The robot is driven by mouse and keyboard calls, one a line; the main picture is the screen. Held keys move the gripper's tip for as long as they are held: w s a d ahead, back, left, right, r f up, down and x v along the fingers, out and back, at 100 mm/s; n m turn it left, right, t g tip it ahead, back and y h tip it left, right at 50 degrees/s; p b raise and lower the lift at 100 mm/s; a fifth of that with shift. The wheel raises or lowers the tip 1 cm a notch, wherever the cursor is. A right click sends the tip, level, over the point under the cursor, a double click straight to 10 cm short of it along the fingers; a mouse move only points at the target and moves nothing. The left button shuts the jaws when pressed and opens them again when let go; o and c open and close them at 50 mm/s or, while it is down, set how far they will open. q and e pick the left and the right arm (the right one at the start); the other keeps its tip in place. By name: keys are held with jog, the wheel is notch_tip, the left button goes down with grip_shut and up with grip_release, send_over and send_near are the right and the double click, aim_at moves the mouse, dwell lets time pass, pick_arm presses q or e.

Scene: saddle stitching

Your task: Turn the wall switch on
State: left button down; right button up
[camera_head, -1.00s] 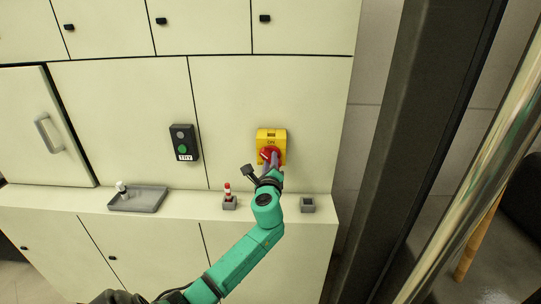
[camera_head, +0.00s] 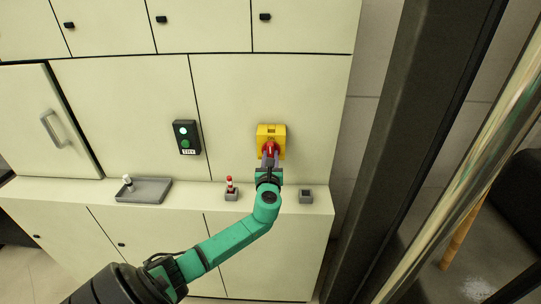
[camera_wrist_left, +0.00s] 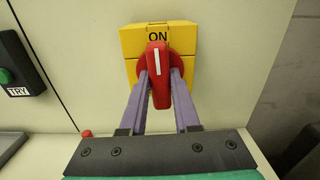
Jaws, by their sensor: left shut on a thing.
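The wall switch is a yellow box (camera_head: 271,131) with a red rotary handle (camera_wrist_left: 158,60), mounted on the pale cabinet front. In the left wrist view the box reads "ON" above the handle, and the handle's white line stands upright, pointing at that word. My left gripper (camera_wrist_left: 160,75) is shut on the red handle, one purple finger on each side of it. In the head view my left gripper (camera_head: 269,158) reaches up to the switch and hides part of the handle. My right gripper is in neither view.
A dark control box (camera_head: 186,137) with a lit white lamp and a green button hangs left of the switch. On the ledge below are a grey tray (camera_head: 153,196), a red-and-white piece in a holder (camera_head: 231,189) and an empty grey holder (camera_head: 306,196). A dark post (camera_head: 400,150) stands right.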

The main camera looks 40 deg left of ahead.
pick_arm(q)
jog(key=shift+m, duration=0.3)
jog(key=c, duration=0.6)
grip_release()
jog(key=shift+c, duration=0.2)
jog(key=b+v, duration=0.3)
jog(key=v, duration=1.1)
jog(key=shift+s+d, duration=0.2)
